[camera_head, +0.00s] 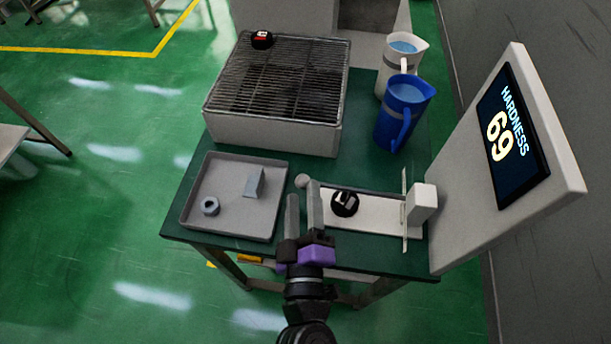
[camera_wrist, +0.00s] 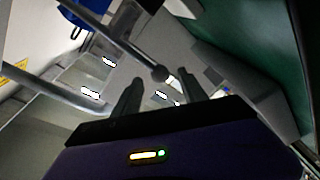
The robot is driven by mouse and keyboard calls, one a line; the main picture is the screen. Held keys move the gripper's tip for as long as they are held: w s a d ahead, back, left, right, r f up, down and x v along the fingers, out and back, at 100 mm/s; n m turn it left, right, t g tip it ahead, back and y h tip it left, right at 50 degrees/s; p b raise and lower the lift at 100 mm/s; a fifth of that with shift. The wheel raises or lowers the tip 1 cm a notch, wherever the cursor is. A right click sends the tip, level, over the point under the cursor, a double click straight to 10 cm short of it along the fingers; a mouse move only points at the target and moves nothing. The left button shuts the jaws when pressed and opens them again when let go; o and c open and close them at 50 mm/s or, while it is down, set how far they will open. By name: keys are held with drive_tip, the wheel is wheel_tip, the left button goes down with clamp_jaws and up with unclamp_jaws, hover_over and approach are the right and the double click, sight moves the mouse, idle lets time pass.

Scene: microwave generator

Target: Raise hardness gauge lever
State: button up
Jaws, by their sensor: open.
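The hardness gauge (camera_head: 555,190) stands at the right of the green table, its dark screen (camera_head: 512,137) reading HARDNESS 69. Its pale base plate (camera_head: 378,212) extends left and bears a round black part (camera_head: 345,203). A grey ball knob (camera_head: 302,181), apparently the lever's end, shows just beyond my fingertips. In the wrist view, the knob (camera_wrist: 160,73) ends a thin bar (camera_wrist: 118,40) and appears between the fingertips or slightly beyond them. My gripper (camera_head: 303,200) is open, its fingers (camera_wrist: 160,88) apart. Whether either finger touches the knob cannot be told.
A grey tray (camera_head: 234,224) holding a ring-shaped part (camera_head: 210,206) and an angled block (camera_head: 255,183) lies left of my gripper. A grilled box (camera_head: 275,135) with a black part (camera_head: 262,40) stands behind. A blue jug (camera_head: 402,113) and a white jug (camera_head: 401,55) stand at back right.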

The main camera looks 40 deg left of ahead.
sight(302, 181)
drive_tip(key=shift+p+x, duration=0.45)
drive_tip(key=shift+x, duration=1.85)
clamp_jaws()
